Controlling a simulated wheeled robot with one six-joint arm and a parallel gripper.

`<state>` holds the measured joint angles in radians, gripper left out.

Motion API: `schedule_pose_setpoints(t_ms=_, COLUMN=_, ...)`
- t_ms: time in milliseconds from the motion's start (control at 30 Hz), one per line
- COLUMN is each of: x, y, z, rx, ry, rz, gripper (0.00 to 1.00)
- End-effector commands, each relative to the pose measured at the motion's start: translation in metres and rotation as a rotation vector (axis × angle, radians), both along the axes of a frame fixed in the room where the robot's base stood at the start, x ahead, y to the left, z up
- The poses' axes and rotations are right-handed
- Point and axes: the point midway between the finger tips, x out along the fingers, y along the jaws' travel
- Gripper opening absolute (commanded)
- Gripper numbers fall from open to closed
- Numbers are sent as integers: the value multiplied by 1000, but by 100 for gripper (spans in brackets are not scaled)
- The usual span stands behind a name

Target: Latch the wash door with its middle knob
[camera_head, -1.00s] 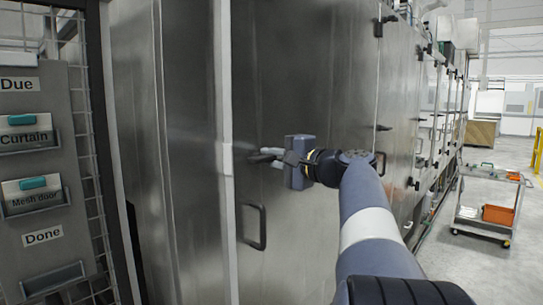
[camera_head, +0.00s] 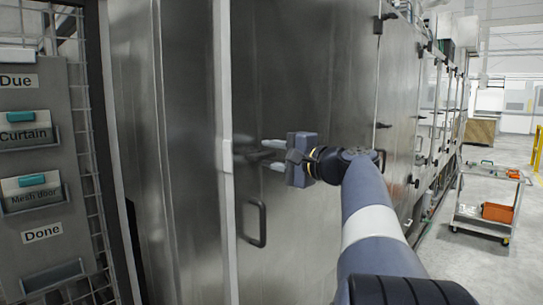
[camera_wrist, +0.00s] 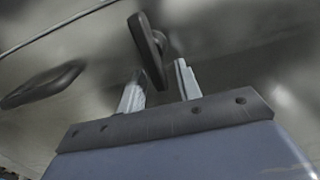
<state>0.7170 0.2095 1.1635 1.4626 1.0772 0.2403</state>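The wash door (camera_head: 300,70) is a tall brushed-steel panel and looks closed against its frame. Its middle knob (camera_head: 254,156) is a dark lever near the left edge, lying roughly level in the head view. In the wrist view the knob (camera_wrist: 148,50) is a dark elongated bar. My gripper (camera_head: 273,155) is right at the knob. Its two pale fingers are apart, and in the wrist view (camera_wrist: 160,86) the knob's lower end lies between or just beyond their tips. I cannot tell whether a finger touches it.
A dark D-shaped pull handle (camera_head: 261,223) is below the knob; it also shows in the wrist view (camera_wrist: 42,85). A card board (camera_head: 35,170) on a mesh rack stands at left. A cart (camera_head: 488,205) with an orange bin stands on open floor at right.

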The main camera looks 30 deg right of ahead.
Motion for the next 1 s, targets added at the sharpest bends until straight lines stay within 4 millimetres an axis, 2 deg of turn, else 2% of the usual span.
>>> schedule_pose_setpoints(t_ms=500, x=-82, y=-31, z=-2, rx=1, ry=-1, rz=-5, gripper=33)
schedule_pose_setpoints(t_ms=700, x=-95, y=-35, z=-1, rx=0, ry=0, rz=-3, gripper=33)
schedule_pose_setpoints(t_ms=1000, x=-97, y=-35, z=0, rx=1, ry=0, rz=-1, gripper=33)
